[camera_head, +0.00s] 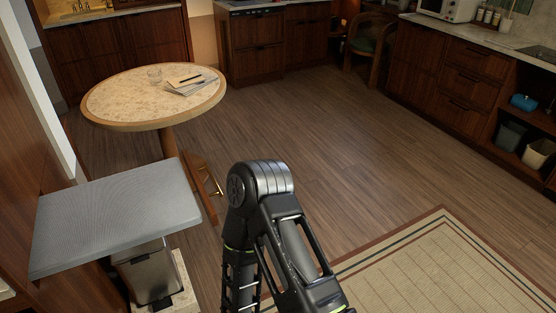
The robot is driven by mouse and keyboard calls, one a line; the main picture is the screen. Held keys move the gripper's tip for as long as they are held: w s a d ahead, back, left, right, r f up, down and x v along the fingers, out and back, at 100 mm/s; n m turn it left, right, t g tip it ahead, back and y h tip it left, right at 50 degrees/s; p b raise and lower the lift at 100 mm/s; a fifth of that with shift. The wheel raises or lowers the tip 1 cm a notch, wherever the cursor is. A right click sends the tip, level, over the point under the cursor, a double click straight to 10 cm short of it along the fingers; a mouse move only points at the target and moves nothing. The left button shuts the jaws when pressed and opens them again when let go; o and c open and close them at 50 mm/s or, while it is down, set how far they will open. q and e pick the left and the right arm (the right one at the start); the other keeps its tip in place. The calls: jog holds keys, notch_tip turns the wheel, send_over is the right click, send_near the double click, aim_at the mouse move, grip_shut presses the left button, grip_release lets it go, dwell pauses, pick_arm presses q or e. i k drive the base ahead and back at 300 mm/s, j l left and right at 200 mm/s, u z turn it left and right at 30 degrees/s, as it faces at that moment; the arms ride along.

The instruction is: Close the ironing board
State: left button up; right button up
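The ironing board (115,212) is a flat grey panel at the lower left. It lies level, folded out beside the brown wooden wall panel (25,140), with its rounded right end over the floor. What joins it to the wall is hidden or out of frame. One of my arms rises from the bottom centre and bends at its elbow, to the right of the board and apart from it in the picture. Neither of my grippers shows in the head view, so I cannot see whether they are open or shut.
A metallic bin (150,276) is below the board. A wooden piece with a brass handle (213,183) is near the table's post. The middle floor and rug (440,265) are clear.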

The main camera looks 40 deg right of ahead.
aim_at(78, 225)
jog(key=k+l, duration=0.1)
jog(key=l, duration=0.5)
jog(key=k+l, duration=0.1)
jog(key=l, duration=0.45)
jog(key=k+l, duration=0.1)
jog(key=l, duration=0.5)
